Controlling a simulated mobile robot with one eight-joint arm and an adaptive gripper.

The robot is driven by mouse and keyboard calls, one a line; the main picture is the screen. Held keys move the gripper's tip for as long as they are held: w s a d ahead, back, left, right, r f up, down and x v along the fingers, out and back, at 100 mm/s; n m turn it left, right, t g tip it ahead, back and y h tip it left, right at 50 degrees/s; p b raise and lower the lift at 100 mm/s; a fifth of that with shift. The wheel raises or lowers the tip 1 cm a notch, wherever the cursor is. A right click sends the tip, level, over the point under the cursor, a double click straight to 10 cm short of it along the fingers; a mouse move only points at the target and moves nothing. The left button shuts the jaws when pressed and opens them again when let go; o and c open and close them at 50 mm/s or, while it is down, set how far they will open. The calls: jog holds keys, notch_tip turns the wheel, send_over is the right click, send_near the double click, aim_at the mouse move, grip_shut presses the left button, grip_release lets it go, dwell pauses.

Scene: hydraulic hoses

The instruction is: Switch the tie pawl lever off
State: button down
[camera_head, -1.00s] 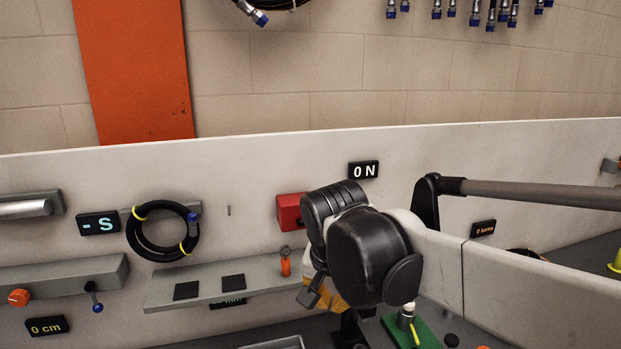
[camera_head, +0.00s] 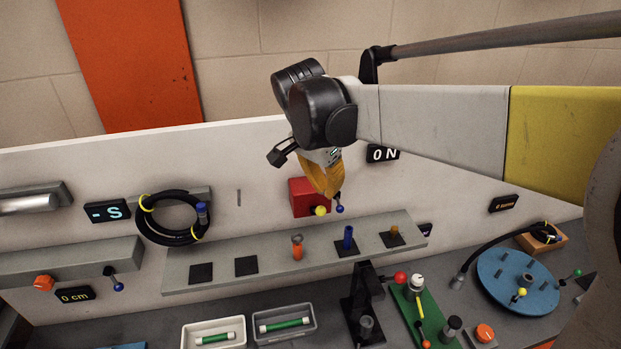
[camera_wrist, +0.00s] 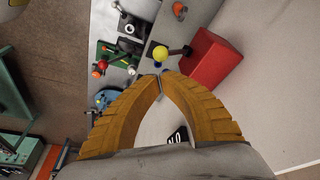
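No label marks the tie pawl lever, so I cannot tell which lever it is. A red box (camera_head: 305,194) on the white panel has a dark lever with a yellow knob (camera_head: 320,210). A blue knob (camera_head: 340,209) shows just right of it, by my fingertips. My gripper (camera_head: 334,193) points down in front of the panel, beside the red box. In the wrist view, the yellow knob (camera_wrist: 160,53) and red box (camera_wrist: 208,66) lie just beyond my gripper (camera_wrist: 160,75). Its yellow fingers meet at the tips with nothing seen between them. Contact with a knob is not clear.
A grey shelf (camera_head: 215,262) with several pegs runs below. A red-knobbed lever (camera_head: 401,278), a green base (camera_head: 413,320) and a blue disc (camera_head: 490,280) stand at right. A blue-knobbed lever (camera_head: 117,285) is far left. A display (camera_head: 383,154) reads "0 N".

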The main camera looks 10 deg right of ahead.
aim_at(339, 203)
jog(key=x, duration=1)
jog(key=shift+s+d+b, duration=0.2)
jog(key=shift+d+b, duration=0.2)
jog(key=shift+d, duration=0.65)
dwell(0.4)
jog(key=shift+w+d+n+t+y+b, duration=0.15)
jog(key=shift+d+n+b, duration=0.2)
jog(key=shift+d+n, duration=0.6)
jog(key=shift+w+d+n+t+y+b, duration=0.15)
jog(key=shift+d+n+b, duration=0.15)
jog(key=shift+d+n, duration=0.65)
jog(key=shift+d+m, duration=0.15)
jog(key=shift+m, duration=0.15)
jog(key=shift+w+a, duration=0.2)
jog(key=shift+a, duration=0.5)
jog(key=shift+r, duration=0.15)
